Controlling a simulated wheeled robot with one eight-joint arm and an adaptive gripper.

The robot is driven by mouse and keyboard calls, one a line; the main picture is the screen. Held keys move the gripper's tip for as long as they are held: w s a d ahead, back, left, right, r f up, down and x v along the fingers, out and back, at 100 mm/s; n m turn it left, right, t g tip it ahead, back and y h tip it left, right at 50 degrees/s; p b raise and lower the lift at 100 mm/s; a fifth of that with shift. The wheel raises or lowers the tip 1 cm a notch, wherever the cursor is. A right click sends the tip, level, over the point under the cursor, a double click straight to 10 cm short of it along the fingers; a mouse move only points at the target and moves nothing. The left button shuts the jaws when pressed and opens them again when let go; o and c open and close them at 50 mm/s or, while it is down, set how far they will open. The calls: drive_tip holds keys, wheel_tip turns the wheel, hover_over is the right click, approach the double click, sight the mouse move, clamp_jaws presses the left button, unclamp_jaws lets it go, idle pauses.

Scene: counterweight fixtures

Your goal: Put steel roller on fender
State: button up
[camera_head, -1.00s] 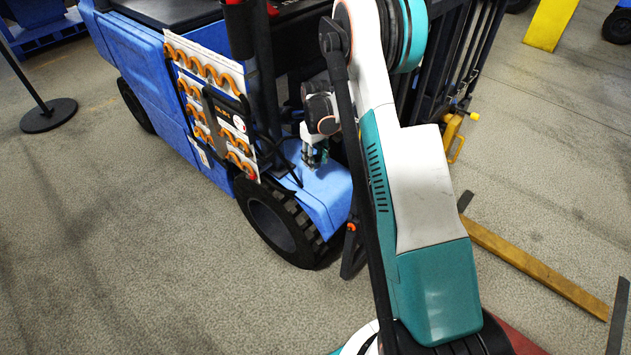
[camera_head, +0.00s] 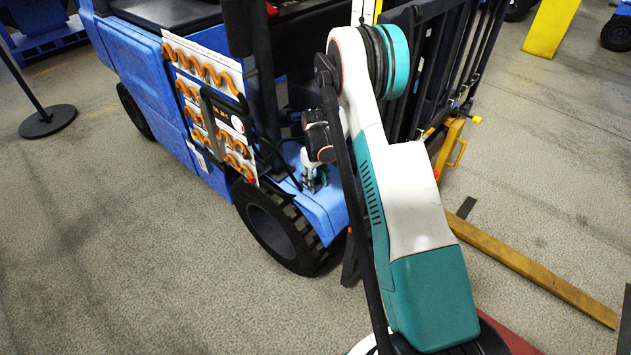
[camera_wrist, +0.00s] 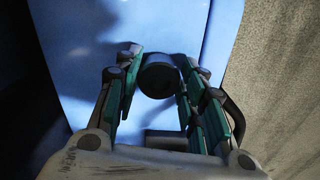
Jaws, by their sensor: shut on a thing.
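In the wrist view, my gripper (camera_wrist: 156,85) is shut on a dark, round-ended cylinder, the steel roller (camera_wrist: 160,80), held between the two green-padded fingers. The blue fender (camera_wrist: 145,25) of the forklift fills the view beneath the roller. I cannot tell whether the roller touches it. In the head view, my gripper (camera_head: 314,182) points down over the front part of the fender (camera_head: 322,212), above the front wheel. The roller is too small and shaded to make out there.
A board with orange coiled hooks (camera_head: 208,105) hangs on the forklift's side, left of my gripper. The black front tyre (camera_head: 275,228) lies below the fender. The dark mast (camera_head: 452,65) rises on the right. A yellow-brown fork bar (camera_head: 530,265) lies at lower right.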

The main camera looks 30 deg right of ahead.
drive_tip(key=shift+f, duration=0.1)
drive_tip(key=o, duration=1.3)
drive_tip(key=s+a+r+t+p, duration=0.1)
drive_tip(key=s+a+r+p, duration=0.15)
drive_tip(key=r, duration=1.15)
drive_tip(key=s+a+r+t+p, duration=0.1)
drive_tip(key=s+a+r+p, duration=0.15)
drive_tip(key=r, duration=1.15)
drive_tip(key=s+a+r+m+t, duration=0.1)
drive_tip(key=s+a+r, duration=0.55)
drive_tip(key=r, duration=0.25)
drive_tip(key=shift+s+a+r+m+t+b, duration=0.15)
drive_tip(key=shift+s+a+r+t, duration=0.75)
drive_tip(key=shift+s, duration=2.4)
drive_tip(key=shift+s+a+r+m+t+b, duration=0.1)
drive_tip(key=shift+s+a+r+m+t, duration=0.3)
drive_tip(key=shift+s+a, duration=1.9)
drive_tip(key=shift+s+a+r+m+t+b, duration=0.1)
drive_tip(key=shift+s+r+t, duration=0.55)
drive_tip(key=shift+s, duration=3.65)
